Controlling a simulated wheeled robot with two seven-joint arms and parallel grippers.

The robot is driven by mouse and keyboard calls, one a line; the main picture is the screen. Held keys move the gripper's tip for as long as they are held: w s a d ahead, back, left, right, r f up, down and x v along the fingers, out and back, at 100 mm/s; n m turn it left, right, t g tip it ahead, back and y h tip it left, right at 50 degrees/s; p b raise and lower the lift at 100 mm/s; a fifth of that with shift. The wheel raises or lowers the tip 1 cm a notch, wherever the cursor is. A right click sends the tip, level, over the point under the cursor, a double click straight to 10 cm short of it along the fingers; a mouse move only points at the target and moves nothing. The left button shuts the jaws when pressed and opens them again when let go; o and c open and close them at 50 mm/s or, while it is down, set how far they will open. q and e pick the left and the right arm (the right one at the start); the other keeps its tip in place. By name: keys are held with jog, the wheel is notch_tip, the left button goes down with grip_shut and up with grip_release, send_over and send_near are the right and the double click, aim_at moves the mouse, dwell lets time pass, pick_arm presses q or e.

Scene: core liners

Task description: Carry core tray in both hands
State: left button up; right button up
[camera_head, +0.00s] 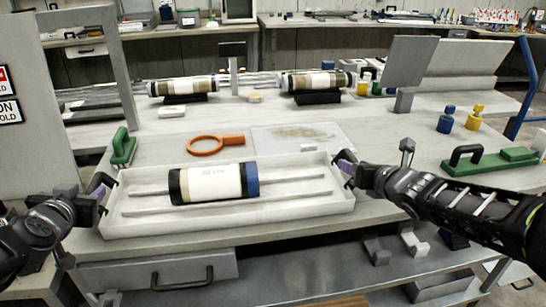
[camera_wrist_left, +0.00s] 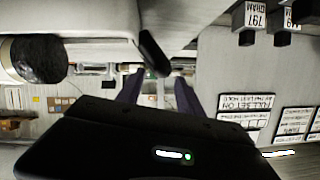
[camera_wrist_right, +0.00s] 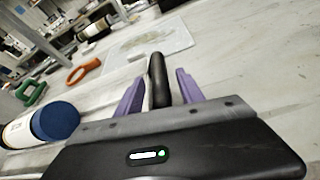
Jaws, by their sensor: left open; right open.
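The white core tray (camera_head: 230,219) lies on the workbench with two rails inside. A white core liner (camera_head: 213,184) with a black end and a blue end lies across the rails. My left gripper (camera_head: 98,192) is open at the tray's left end; in the left wrist view a black handle (camera_wrist_left: 154,52) shows near its purple fingers (camera_wrist_left: 157,92). My right gripper (camera_head: 350,170) is open at the tray's right end; in the right wrist view the tray's black handle (camera_wrist_right: 158,80) stands between its purple fingers. I cannot tell whether the fingers touch either handle.
An orange ring tool (camera_head: 207,145) and a clear sheet (camera_head: 303,139) lie behind the tray. A green clamp tool (camera_head: 122,148) stands left, and a green tool with a black handle (camera_head: 493,160) lies right. Two more core liners (camera_head: 183,86) rest on stands behind. Blue and yellow weights stand back right.

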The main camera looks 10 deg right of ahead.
pick_arm(q)
jog(key=v, duration=0.6)
jog(key=shift+s, duration=0.35)
jog(key=shift+r, duration=0.15)
pick_arm(e)
jog(key=shift+s, duration=0.1)
jog(key=v, duration=1.2)
jog(key=shift+f, duration=0.1)
